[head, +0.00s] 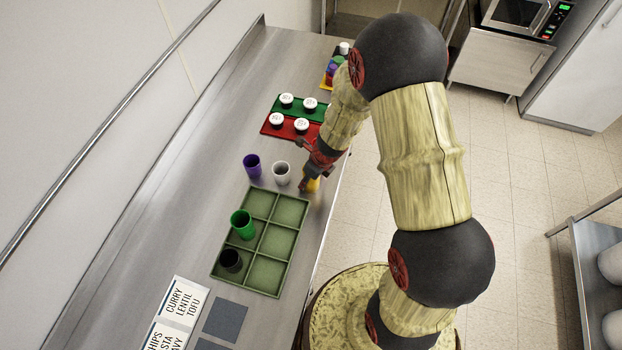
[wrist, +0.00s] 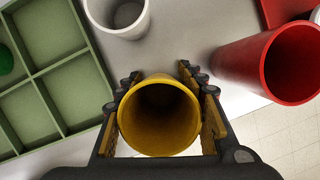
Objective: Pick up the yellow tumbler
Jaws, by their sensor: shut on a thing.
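The yellow tumbler (wrist: 160,112) is upright between the two fingers of my gripper (wrist: 160,105) in the wrist view, its open mouth facing the camera. The fingers touch it on both sides, and my gripper is shut on it. In the head view the yellow tumbler (head: 312,184) is partly hidden behind my gripper (head: 306,183), at the counter's right edge. I cannot tell whether its base touches the counter.
A white tumbler (head: 282,174) and a purple tumbler (head: 252,166) stand to the left. A green divided tray (head: 272,275) holds a green tumbler (head: 242,225) and a black tumbler (head: 231,260). A red tumbler (wrist: 272,62) is close by on the right in the wrist view.

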